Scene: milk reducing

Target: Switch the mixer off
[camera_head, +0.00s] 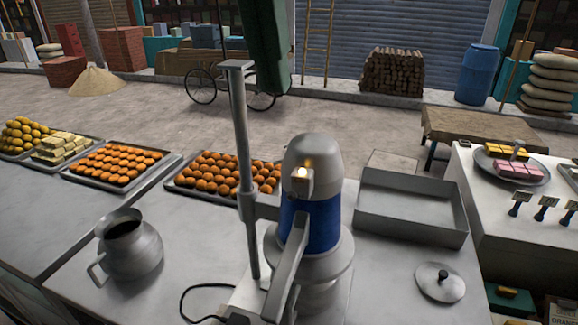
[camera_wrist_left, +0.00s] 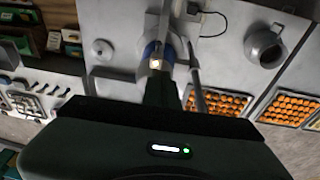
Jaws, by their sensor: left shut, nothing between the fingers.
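The mixer (camera_head: 309,215) stands upright on the counter, with a grey domed head, a blue band and a wide grey collar. A small light glows yellow on the front of its head. The mixer shows upside down in the left wrist view (camera_wrist_left: 153,52), light lit. My left gripper (camera_head: 270,85) is dark green and comes down from the top, above and slightly left of the mixer head. Its shut fingers (camera_wrist_left: 161,92) point towards the mixer in the left wrist view, with nothing held. Contact with the mixer cannot be made out. My right gripper is not in view.
A grey post (camera_head: 241,150) rises just left of the mixer. A metal jug (camera_head: 129,247), trays of orange sweets (camera_head: 118,164), an empty metal tray (camera_head: 410,209) and a round lid (camera_head: 440,282) are on the counter. A black cable (camera_head: 190,292) lies at the front.

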